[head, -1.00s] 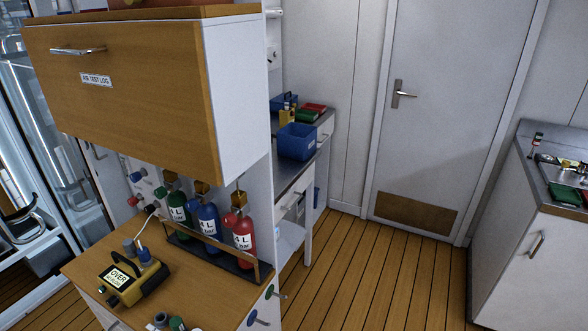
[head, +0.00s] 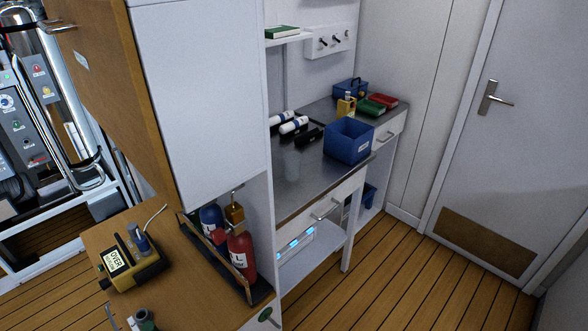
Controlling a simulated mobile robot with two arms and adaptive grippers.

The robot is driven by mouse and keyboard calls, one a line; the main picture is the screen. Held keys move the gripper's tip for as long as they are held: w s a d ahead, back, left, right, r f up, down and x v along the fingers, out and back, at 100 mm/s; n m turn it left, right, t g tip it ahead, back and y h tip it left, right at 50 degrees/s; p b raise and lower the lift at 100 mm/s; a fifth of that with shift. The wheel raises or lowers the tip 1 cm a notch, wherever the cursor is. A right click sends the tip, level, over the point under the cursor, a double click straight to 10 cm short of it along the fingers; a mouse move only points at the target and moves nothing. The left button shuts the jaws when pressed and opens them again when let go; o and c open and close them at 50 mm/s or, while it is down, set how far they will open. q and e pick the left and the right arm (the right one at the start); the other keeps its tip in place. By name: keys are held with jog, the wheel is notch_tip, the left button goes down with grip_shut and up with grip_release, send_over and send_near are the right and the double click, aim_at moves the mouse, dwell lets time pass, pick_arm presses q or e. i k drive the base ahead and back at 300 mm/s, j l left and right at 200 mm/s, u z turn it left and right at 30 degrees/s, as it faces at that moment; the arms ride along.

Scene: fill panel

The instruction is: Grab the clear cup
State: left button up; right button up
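I cannot make out a clear cup anywhere in the head view. Neither of my grippers shows in the head view.
A wooden bench (head: 186,262) at the front left bears a yellow meter (head: 132,265) and a rack with blue (head: 211,220) and red bottles (head: 241,258). Behind it, a steel worktop (head: 299,181) holds a blue bin (head: 348,140) and white rolls (head: 293,125). Plank floor (head: 415,270) is clear before the door (head: 490,170).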

aim_at(292, 159)
jog(key=i+l+u, duration=0.15)
jog(key=u, duration=0.2)
jog(key=i+l+u, duration=0.15)
jog(key=u, duration=0.25)
jog(key=l+u, duration=0.35)
jog(key=i+l, duration=0.05)
